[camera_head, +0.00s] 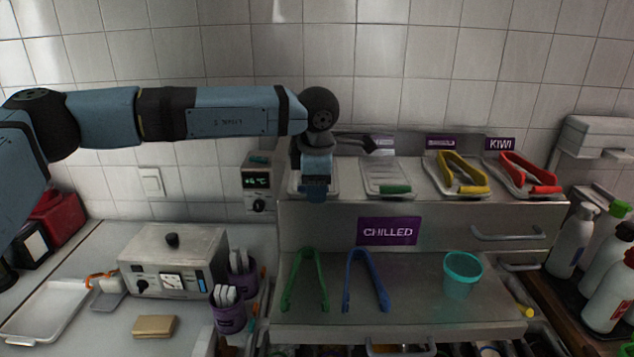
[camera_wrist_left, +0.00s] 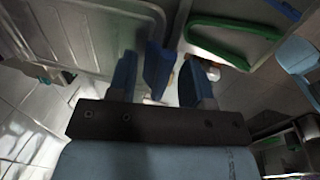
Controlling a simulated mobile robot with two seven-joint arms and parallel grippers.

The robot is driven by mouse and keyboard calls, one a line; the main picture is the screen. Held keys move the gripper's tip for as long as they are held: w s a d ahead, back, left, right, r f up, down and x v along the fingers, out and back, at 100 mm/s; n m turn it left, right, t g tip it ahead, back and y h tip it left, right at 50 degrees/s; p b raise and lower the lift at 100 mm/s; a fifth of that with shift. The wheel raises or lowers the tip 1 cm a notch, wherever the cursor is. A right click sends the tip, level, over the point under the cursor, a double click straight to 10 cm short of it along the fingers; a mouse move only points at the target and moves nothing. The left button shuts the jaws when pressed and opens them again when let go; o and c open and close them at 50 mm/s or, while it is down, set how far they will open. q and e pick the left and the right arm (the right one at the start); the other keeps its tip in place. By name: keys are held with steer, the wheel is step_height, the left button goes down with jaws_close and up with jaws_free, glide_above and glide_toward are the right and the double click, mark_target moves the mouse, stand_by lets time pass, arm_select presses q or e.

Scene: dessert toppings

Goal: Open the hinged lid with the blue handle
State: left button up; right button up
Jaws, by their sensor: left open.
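The lid with the blue handle covers the leftmost pan on the raised back ledge. In the head view only edges of the lid (camera_head: 295,187) show, because my left gripper (camera_head: 316,192) hangs in front of it. The left wrist view shows the pale, rimmed lid (camera_wrist_left: 90,35) close up. The blue handle (camera_wrist_left: 158,68) shows there between the two blue fingers of my left gripper (camera_wrist_left: 159,80). The gripper is open, its fingers on either side of the handle. I cannot tell whether they touch it. My right gripper is in neither view.
A lid with a green handle (camera_head: 395,188) is to the right, then yellow tongs (camera_head: 462,168) and red tongs (camera_head: 525,165) at the other lids. Green tongs (camera_head: 306,280), blue tongs (camera_head: 368,280) and a teal cup (camera_head: 461,274) stand on the lower shelf. A tiled wall (camera_head: 400,65) rises behind.

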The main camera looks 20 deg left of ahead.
arm_select(q)
jaws_close()
steer(key=shift+r, duration=0.1)
